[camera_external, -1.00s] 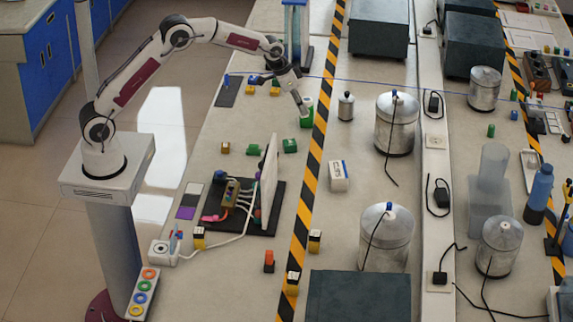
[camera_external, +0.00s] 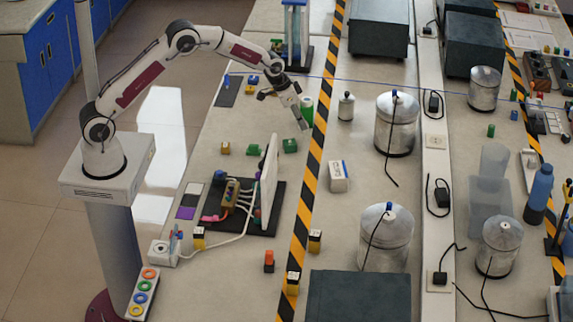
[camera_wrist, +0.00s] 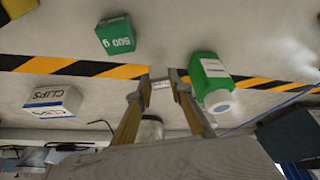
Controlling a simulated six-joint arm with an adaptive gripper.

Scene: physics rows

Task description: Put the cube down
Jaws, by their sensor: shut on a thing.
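My gripper (camera_external: 302,122) is at the end of my arm, low over the bench beside a green bottle (camera_external: 307,106), left of the striped tape. In the wrist view my gripper (camera_wrist: 161,84) has its two fingers shut on a small pale cube (camera_wrist: 160,83). Only a little of it shows between the fingertips, and its contact with the bench cannot be told. In the external view it is too small to make out. The green bottle with a white cap also shows right of the fingers in the wrist view (camera_wrist: 205,72).
A green block marked 500 g (camera_wrist: 115,35) lies on the bench. A white CLIPS box (camera_wrist: 55,101) stands beyond the striped tape, also in the external view (camera_external: 338,176). A white upright panel (camera_external: 267,180) stands nearer my base. A small metal canister (camera_external: 346,106) stands right of the tape.

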